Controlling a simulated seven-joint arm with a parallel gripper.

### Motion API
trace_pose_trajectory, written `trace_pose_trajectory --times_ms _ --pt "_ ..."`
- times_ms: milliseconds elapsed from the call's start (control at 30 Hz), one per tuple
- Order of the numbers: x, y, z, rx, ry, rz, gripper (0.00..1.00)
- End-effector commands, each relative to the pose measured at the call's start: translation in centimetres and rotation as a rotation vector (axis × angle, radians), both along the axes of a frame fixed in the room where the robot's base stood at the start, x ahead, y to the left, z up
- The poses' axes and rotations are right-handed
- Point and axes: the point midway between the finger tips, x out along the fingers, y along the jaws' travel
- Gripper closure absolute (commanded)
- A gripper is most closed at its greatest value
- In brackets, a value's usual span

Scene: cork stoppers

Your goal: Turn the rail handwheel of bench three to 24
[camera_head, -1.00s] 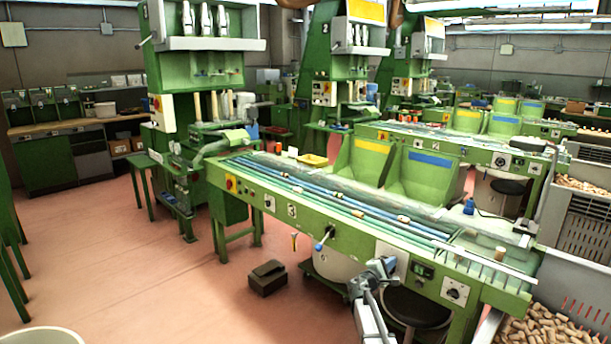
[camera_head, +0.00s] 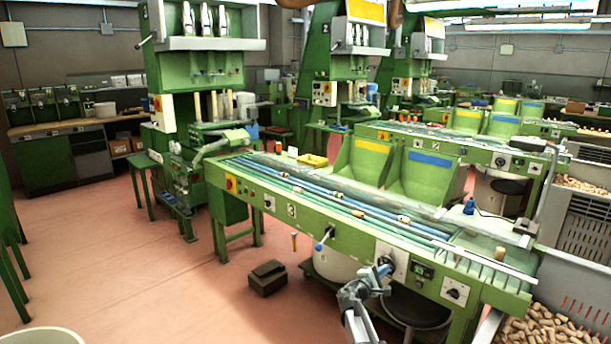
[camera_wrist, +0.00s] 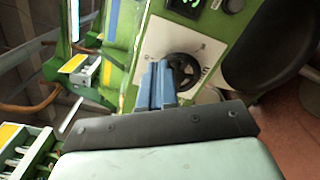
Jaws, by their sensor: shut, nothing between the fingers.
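Bench three (camera_head: 250,188) is the long green bench with a "3" on its front. In the wrist view a dark handwheel (camera_wrist: 186,72) with spokes sits on a white marked plate (camera_wrist: 152,42). The plate also shows in the head view (camera_head: 401,258); my gripper covers most of the wheel there. My gripper (camera_head: 386,269) is shut and empty, with its blue-grey fingers (camera_wrist: 158,68) at the wheel's left side in the wrist view. I cannot tell whether they touch the rim. A small display (camera_head: 420,271) with green digits is right of the plate; its reading is not legible.
A blue-tipped lever (camera_head: 321,245) sticks out left of my gripper. A dial on a white plate (camera_head: 454,291) is to the right. A black stool (camera_head: 415,308) stands below. A grey crate of corks (camera_head: 545,325) is at lower right. The floor at left is open.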

Motion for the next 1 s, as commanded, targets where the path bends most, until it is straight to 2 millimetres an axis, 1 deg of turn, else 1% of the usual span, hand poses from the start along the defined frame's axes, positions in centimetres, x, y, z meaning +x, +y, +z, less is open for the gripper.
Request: trace_pose_trajectory --times_ms 233,367,667,1000 --pt "-1.6 -0.6 -3.1 -0.001 0.003 -0.001 1.0" --pt "-1.9 -0.9 -4.0 -0.001 0.001 0.0 1.0" --pt "-0.4 -2.3 -4.1 0.0 0.0 -0.001 1.0" --pt "2.2 -4.8 -4.1 -0.001 0.001 0.0 1.0"
